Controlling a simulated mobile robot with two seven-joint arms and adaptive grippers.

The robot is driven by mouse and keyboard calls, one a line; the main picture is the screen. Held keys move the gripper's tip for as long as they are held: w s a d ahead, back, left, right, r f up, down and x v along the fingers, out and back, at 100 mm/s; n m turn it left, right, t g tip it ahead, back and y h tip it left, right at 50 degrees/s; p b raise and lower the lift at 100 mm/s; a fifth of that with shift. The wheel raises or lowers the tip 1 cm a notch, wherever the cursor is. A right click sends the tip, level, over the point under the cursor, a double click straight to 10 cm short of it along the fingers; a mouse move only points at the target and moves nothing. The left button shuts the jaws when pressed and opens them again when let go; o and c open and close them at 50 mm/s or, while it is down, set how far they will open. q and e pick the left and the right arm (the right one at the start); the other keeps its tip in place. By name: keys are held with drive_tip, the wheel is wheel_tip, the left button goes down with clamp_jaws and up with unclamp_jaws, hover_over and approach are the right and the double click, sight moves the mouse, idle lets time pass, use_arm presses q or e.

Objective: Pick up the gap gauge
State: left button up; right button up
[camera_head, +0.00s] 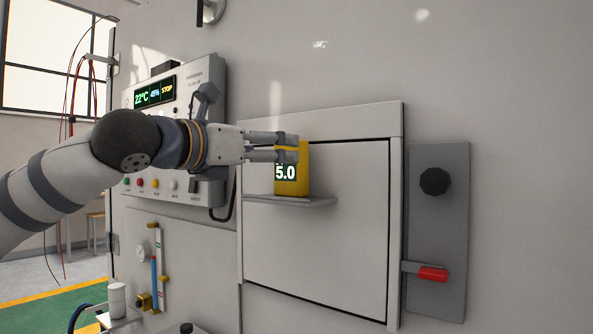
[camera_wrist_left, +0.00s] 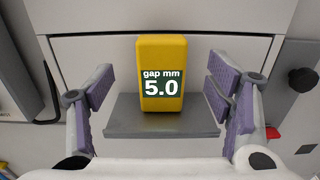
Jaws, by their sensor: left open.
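The gap gauge (camera_head: 291,168) is a yellow block with a dark label reading 5.0. It stands upright on a small grey shelf (camera_head: 290,201) on the front of a white cabinet. In the left wrist view the gauge (camera_wrist_left: 162,75) shows "gap mm 5.0" and stands on the grey shelf (camera_wrist_left: 160,122). My left gripper (camera_head: 280,147) reaches in from the left at the gauge's upper part. In the wrist view its purple-padded fingers (camera_wrist_left: 160,100) are spread on both sides of the gauge, with clear gaps to it. My right gripper is not in view.
A control panel (camera_head: 165,110) with a display reading 22°C stands behind my left arm. Right of the shelf are a cabinet panel (camera_head: 345,230), a grey plate with a black knob (camera_head: 435,181) and a red-handled lever (camera_head: 432,274). Red wires hang at the far left.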

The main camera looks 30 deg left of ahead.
sight(291, 168)
use_arm(q)
drive_tip(key=w, duration=0.7)
drive_tip(key=shift+w+d, duration=0.1)
drive_tip(key=shift+d, duration=0.3)
drive_tip(key=c, duration=1.3)
